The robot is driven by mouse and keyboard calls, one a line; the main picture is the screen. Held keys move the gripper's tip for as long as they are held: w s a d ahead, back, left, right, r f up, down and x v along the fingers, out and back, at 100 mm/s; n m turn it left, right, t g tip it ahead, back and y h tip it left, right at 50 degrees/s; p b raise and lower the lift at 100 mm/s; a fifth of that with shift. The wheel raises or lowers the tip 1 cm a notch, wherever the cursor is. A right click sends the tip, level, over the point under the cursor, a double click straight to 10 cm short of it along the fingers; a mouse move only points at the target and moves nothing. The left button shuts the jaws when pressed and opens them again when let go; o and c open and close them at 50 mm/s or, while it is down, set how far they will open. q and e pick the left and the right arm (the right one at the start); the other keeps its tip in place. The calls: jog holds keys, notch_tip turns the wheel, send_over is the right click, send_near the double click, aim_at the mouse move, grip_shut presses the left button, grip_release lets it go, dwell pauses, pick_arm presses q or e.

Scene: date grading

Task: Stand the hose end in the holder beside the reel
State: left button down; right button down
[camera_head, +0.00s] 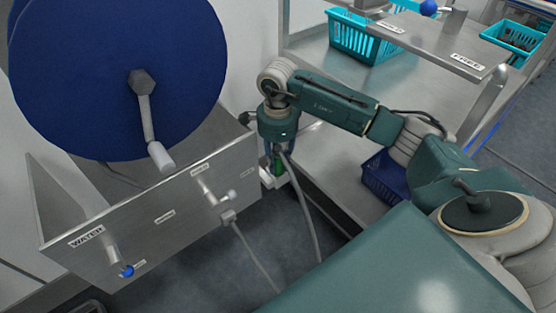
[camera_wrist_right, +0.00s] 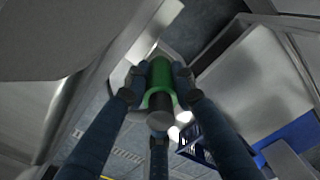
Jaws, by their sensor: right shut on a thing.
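My right gripper (camera_head: 276,150) hangs fingers down just right of the steel panel. It is shut on the green hose end (camera_head: 279,168). In the right wrist view the fingers (camera_wrist_right: 155,90) close around the green hose end (camera_wrist_right: 160,72), which has a dark grey tip. The grey hose (camera_head: 305,205) runs down from the gripper. A small pale metal piece (camera_head: 268,183), which looks like the holder, shows just below the hose end. I cannot tell whether the hose end is inside it or in front of it. The blue reel (camera_head: 75,75) stands at the left. My left gripper is out of view.
The steel panel (camera_head: 130,235) with labelled taps and a blue knob (camera_head: 127,271) is left of the gripper. A steel table (camera_head: 325,165) stands behind and right, with a dark blue crate (camera_head: 383,178) below. A turquoise basket (camera_head: 362,38) stands farther back.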

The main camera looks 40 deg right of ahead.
jog(key=c, duration=1.4)
grip_release()
jog(key=shift+f, duration=0.1)
jog(key=shift+o, duration=0.2)
notch_tip(320, 180, up, 12)
jog(key=shift+r, duration=0.1)
